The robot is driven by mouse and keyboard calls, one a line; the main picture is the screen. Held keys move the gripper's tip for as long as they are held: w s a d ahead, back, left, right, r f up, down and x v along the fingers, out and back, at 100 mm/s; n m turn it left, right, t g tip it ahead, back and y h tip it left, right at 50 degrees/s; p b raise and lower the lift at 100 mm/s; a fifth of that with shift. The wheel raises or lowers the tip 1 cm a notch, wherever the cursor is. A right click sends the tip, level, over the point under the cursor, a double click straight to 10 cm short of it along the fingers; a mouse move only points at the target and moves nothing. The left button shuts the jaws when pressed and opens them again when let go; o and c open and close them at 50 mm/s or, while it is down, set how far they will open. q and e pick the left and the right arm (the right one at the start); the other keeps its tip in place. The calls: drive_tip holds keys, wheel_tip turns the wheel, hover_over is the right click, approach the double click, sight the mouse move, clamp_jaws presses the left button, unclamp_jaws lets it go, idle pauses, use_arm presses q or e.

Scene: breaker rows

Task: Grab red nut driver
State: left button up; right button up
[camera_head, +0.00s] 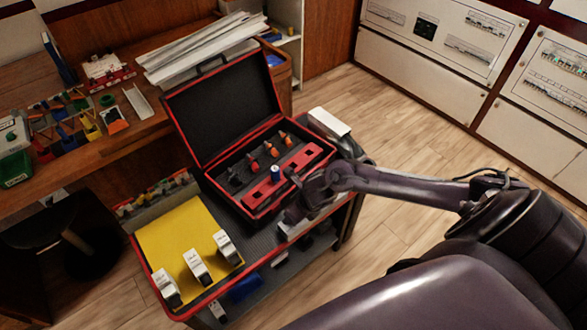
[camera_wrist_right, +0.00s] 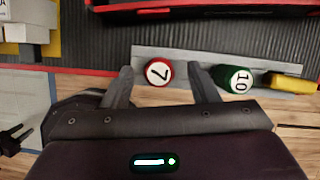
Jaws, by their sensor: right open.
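The red nut driver (camera_wrist_right: 158,73) shows end-on in the right wrist view as a red-rimmed round handle with a white face marked 7. It sits at a grey holder strip (camera_wrist_right: 205,60) on the cart's side. My right gripper (camera_wrist_right: 160,80) is open, with a finger on either side of the red handle. No firm hold shows. A green nut driver (camera_wrist_right: 237,80) marked 10 is just right of the right finger. A yellow handle (camera_wrist_right: 292,83) is farther right. In the head view my right gripper (camera_head: 296,212) is at the cart's edge and hides the drivers. My left gripper is not in view.
An open black toolbox with red trim (camera_head: 222,122) stands on the cart, holding several orange-handled tools and a red block (camera_head: 303,158). A yellow mat (camera_head: 180,235) carries three white breakers (camera_head: 197,265). A wooden bench (camera_head: 50,187) is at left. Floor right of the cart is clear.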

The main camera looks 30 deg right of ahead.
drive_tip(key=shift+x, duration=0.95)
drive_tip(key=shift+c, duration=0.2)
drive_tip(key=c, duration=1)
drive_tip(key=shift+r, duration=0.1)
drive_tip(key=shift+c, duration=0.3)
drive_tip(key=shift+r, duration=0.1)
